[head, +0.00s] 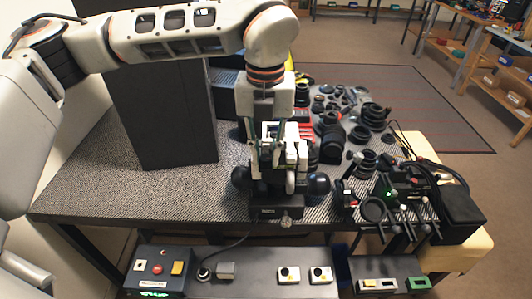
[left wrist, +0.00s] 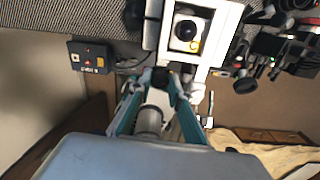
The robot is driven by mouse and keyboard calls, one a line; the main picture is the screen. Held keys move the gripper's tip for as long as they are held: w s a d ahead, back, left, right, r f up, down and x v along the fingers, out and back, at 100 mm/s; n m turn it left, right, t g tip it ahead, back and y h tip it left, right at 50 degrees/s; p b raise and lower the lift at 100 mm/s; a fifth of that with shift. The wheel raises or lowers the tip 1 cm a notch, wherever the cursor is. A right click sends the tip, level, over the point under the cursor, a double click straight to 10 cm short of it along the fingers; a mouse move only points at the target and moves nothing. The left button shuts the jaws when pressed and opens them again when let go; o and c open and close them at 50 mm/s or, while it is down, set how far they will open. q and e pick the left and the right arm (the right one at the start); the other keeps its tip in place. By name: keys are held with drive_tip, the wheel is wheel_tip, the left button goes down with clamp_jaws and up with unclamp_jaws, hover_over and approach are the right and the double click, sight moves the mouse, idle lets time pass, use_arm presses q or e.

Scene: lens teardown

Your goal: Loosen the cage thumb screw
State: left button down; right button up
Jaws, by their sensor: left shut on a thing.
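The white cage (head: 298,157) stands upright on a black base (head: 277,208) near the table's front edge. In the left wrist view the cage (left wrist: 202,69) is a pale square frame around a dark round lens (left wrist: 186,31). My left gripper (head: 262,158) reaches down at the cage from above. In the left wrist view its teal fingers (left wrist: 168,76) close in at the cage's near edge. They are shut on a small dark part there, apparently the cage thumb screw, which is mostly hidden between the fingertips. My right gripper is not in view.
A tall black panel (head: 160,110) stands left of the cage. Lens parts (head: 333,142) crowd the table behind and right. Small levers (head: 403,215) stand at the front right. A control box (head: 158,268) with buttons sits in front. The table's left part is bare.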

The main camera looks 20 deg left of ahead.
sight(266, 158)
use_arm(q)
drive_tip(key=n, duration=0.3)
drive_tip(key=shift+n, duration=0.3)
idle(0.5)
drive_tip(key=c, duration=2.1)
unclamp_jaws()
drive_tip(key=shift+c, duration=0.2)
wheel_tip(266, 158, up, 12)
